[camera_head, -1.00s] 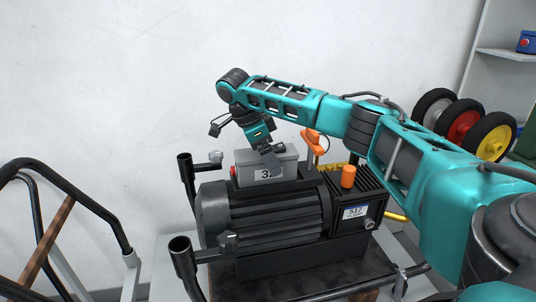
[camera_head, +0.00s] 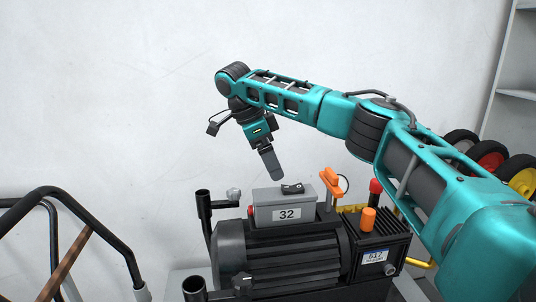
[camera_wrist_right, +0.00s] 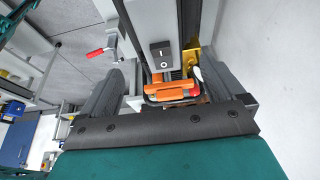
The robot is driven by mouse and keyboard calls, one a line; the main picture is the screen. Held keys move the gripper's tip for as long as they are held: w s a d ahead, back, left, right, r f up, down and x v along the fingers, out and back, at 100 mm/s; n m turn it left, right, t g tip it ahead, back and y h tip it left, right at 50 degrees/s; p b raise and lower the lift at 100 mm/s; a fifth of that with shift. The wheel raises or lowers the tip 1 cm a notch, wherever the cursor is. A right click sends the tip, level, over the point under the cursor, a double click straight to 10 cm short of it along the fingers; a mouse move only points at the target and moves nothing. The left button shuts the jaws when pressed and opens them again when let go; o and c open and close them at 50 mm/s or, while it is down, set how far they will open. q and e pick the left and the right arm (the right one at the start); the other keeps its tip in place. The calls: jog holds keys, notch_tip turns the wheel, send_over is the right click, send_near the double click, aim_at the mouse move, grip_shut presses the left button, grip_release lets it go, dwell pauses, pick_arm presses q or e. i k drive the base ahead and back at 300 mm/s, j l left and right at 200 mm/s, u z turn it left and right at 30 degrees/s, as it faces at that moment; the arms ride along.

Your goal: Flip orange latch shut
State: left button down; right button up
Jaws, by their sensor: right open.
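The orange latch (camera_head: 330,184) stands upright behind the right end of the grey box numbered 32 (camera_head: 287,215), on top of the dark motor (camera_head: 280,250). It also shows in the right wrist view as an orange bar (camera_wrist_right: 172,89) between the dark fingers. My right gripper (camera_head: 272,165) is open and points down above the box, left of the latch and apart from it. One finger hides most of the other in the head view. My left gripper is not in view.
A black rocker switch (camera_head: 292,189) sits on top of the grey box. An orange cylindrical knob (camera_head: 368,219) and a red-topped post (camera_head: 376,187) stand to the right. Black tube handles (camera_head: 203,205) rise on the left. The white wall behind is clear.

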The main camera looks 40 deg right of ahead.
aim_at(329, 178)
jog(key=k+j, duration=0.1)
jog(key=j, duration=0.4)
jog(key=k+j, duration=0.1)
jog(key=j, duration=0.85)
jog(key=k, duration=0.05)
